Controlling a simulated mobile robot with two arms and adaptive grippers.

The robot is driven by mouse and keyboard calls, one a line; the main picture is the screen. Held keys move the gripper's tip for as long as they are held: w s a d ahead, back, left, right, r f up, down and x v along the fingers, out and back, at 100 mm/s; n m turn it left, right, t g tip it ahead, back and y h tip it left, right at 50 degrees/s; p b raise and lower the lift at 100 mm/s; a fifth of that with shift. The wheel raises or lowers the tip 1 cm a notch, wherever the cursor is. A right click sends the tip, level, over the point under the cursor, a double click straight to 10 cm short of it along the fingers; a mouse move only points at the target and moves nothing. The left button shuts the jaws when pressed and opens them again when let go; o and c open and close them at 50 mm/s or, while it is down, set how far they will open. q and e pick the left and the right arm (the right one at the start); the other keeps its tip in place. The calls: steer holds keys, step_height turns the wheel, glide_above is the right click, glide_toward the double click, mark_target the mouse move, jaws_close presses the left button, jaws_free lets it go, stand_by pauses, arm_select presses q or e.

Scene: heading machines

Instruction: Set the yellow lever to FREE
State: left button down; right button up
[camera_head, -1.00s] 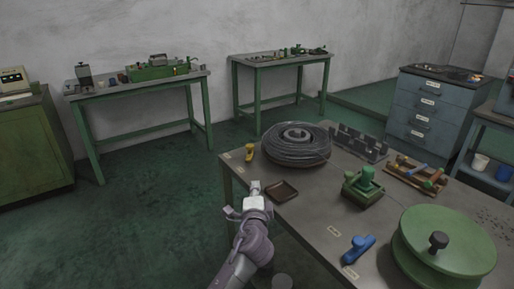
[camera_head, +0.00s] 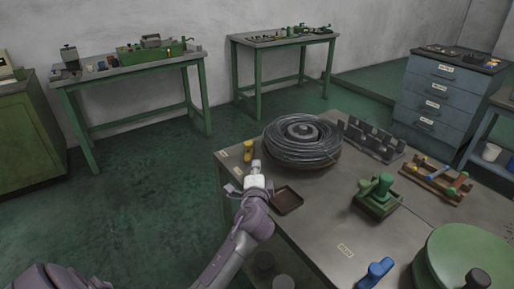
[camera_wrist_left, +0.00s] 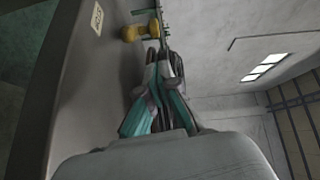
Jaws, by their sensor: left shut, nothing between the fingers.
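The yellow lever (camera_head: 248,151) stands at the far left corner of the workbench (camera_head: 295,225). It also shows at the top of the left wrist view (camera_wrist_left: 140,32), just ahead of the fingertips. My left gripper (camera_head: 256,165) is shut and empty, just in front of the lever. Whether it touches the lever cannot be told. A small pale label (camera_head: 223,154) lies on the bench left of the lever and also shows in the left wrist view (camera_wrist_left: 97,18); I cannot read it surely. My right gripper is out of view.
A wire coil (camera_head: 302,142) lies close right of the lever. A shallow brown tray (camera_head: 286,200) sits beside my left gripper. A green device (camera_head: 377,196), a blue handle (camera_head: 376,272) and a large green drum (camera_head: 462,255) stand further right. Open floor lies left of the bench.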

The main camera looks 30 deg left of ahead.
mark_target(249, 147)
arm_select(q)
steer(key=shift+w+a, duration=0.2)
steer(key=shift+w, duration=0.05)
steer(key=x, duration=0.9)
steer(key=shift+w+a+f, duration=0.2)
steer(key=shift+w+a, duration=0.05)
steer(key=shift+w, duration=0.05)
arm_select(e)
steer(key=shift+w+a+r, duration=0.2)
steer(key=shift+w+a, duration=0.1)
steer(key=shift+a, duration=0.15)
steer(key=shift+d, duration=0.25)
arm_select(q)
steer(key=shift+p, duration=0.3)
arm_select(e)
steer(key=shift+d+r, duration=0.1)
